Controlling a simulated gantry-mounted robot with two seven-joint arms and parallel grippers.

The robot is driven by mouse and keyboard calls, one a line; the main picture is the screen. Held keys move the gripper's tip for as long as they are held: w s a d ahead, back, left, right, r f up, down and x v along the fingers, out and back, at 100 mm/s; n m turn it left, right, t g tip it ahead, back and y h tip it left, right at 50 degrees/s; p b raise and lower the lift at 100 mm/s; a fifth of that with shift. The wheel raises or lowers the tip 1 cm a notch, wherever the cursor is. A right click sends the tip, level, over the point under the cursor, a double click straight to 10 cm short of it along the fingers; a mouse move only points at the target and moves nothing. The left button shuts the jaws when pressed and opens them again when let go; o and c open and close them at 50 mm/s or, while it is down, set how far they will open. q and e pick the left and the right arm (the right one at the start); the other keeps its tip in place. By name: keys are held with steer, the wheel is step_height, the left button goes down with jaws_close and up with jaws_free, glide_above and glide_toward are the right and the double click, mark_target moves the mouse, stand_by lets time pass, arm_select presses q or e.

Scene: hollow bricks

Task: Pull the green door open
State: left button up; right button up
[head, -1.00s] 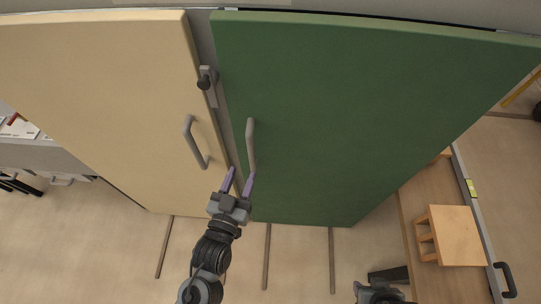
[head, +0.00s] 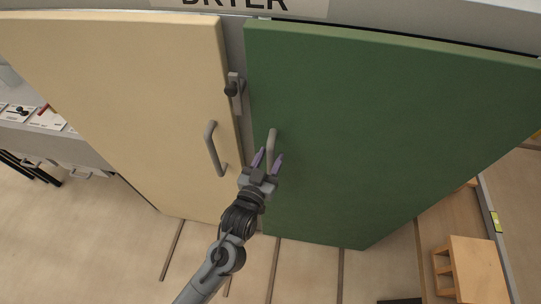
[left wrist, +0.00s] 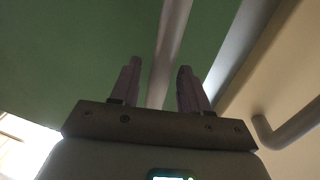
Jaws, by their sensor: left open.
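The green door (head: 390,130) fills the right half of the head view. Its grey vertical bar handle (head: 272,138) is near its left edge. My left gripper (head: 267,158) is open at the lower part of this handle, with its two purple fingers pointing up toward the door. In the left wrist view, the handle bar (left wrist: 168,45) runs up between the two spread fingers (left wrist: 158,85), against the green door (left wrist: 75,45). I cannot tell whether a finger touches it. My right gripper is not in view.
A beige door (head: 130,100) with its own grey handle (head: 214,150) stands left of the green one. A dark latch (head: 234,90) sits at the gap between them. A wooden stool (head: 470,268) stands at lower right. The floor in front is mostly clear.

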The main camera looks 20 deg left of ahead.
arm_select(q)
steer(key=shift+w, duration=0.4)
jaws_close()
